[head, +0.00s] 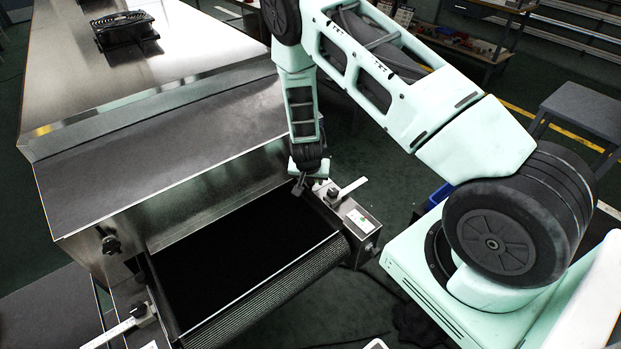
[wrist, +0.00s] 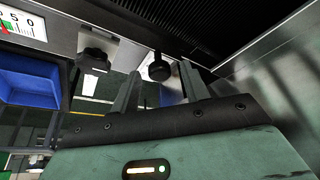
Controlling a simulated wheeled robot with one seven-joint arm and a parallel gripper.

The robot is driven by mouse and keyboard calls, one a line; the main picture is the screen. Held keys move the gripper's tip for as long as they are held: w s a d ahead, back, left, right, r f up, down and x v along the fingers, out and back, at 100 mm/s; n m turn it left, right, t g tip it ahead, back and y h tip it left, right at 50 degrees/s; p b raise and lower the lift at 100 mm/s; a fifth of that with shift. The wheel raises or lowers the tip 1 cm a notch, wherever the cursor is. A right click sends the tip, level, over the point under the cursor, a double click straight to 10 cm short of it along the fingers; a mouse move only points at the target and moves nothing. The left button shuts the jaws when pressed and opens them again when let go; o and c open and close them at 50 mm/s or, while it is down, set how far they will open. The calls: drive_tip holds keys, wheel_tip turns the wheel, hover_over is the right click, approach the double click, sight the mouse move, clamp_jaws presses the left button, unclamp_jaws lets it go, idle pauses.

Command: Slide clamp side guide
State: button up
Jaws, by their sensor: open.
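In the head view the right side guide clamp, a black knob (head: 333,194) with a pale ruler strip (head: 352,187), sits on the metal rail at the belt's right edge. My gripper (head: 299,188) is beside it, to its left, above the belt's edge. In the wrist view my gripper (wrist: 160,82) is open, its two dark fingers apart and empty. A round black knob (wrist: 158,67) shows between the fingertips, seemingly just beyond them; contact cannot be told. A second black knob (wrist: 95,57) is to its left. A left clamp (head: 141,313) with a ruler strip (head: 108,334) is at the belt's left edge.
The black conveyor belt (head: 230,250) lies between the side rails, under the metal dryer hood (head: 165,135). A box with a label (head: 359,220) ends the right rail. A blue bin (wrist: 28,78) and a white scale (wrist: 24,22) show in the wrist view.

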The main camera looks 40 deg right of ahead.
clamp_jaws()
drive_tip(key=shift+s+a, duration=0.1)
drive_tip(key=shift+a, duration=2.45)
unclamp_jaws()
drive_tip(key=b+v, duration=0.1)
drive_tip(key=v, duration=1.6)
drive_tip(key=shift+r+b, duration=0.25)
drive_tip(key=shift+b, duration=0.05)
